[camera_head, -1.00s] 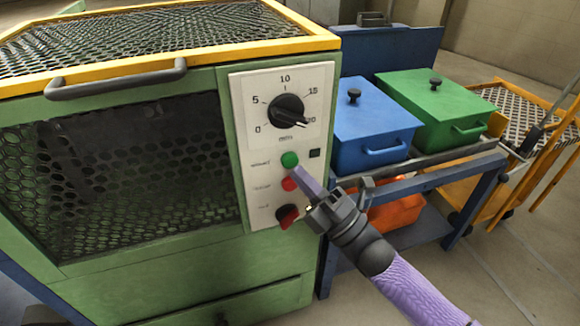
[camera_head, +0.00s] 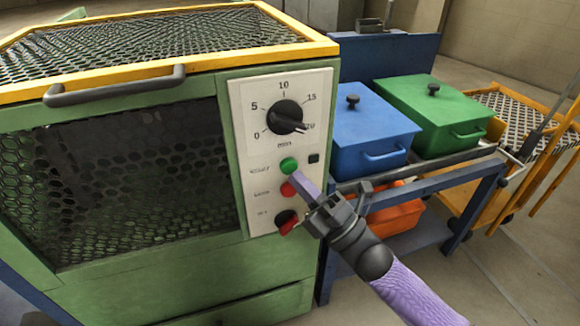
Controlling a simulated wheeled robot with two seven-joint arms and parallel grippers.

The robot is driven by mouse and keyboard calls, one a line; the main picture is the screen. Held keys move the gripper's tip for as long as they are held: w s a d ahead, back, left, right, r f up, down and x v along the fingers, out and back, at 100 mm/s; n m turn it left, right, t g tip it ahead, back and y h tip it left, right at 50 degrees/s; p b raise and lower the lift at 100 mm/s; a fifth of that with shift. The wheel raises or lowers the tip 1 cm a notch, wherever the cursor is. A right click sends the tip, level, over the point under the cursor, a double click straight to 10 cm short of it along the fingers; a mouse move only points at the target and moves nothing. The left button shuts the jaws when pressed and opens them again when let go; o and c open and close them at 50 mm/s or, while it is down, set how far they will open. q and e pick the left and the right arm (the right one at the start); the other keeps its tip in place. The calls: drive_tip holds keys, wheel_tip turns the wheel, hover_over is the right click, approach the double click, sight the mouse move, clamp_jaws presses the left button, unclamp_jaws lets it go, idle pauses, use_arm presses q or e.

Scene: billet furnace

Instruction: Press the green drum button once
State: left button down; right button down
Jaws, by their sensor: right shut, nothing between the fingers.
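The green drum button (camera_head: 288,165) is on the white control panel (camera_head: 245,125) at the right of the green machine's front. My right gripper (camera_head: 297,175) is shut and empty. Its purple-grey fingertips are right at the lower right edge of the green button; I cannot tell whether they touch it. The fingers pass in front of part of the red button (camera_head: 287,189) just below. My left gripper is not in view.
Above the buttons is a black timer dial (camera_head: 285,116); below is a red-and-black switch (camera_head: 287,221). A mesh door with a grey handle (camera_head: 115,87) is left. Blue (camera_head: 365,135) and green (camera_head: 440,118) lidded boxes stand on a blue bench to the right.

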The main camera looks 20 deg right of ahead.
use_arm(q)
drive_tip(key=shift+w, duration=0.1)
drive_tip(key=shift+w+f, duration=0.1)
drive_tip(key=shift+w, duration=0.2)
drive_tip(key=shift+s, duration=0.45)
use_arm(e)
drive_tip(key=shift+w, duration=0.1)
drive_tip(key=shift+w, duration=0.35)
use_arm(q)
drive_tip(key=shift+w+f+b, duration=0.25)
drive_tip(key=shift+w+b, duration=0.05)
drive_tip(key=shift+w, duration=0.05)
use_arm(e)
drive_tip(key=shift+w, duration=0.1)
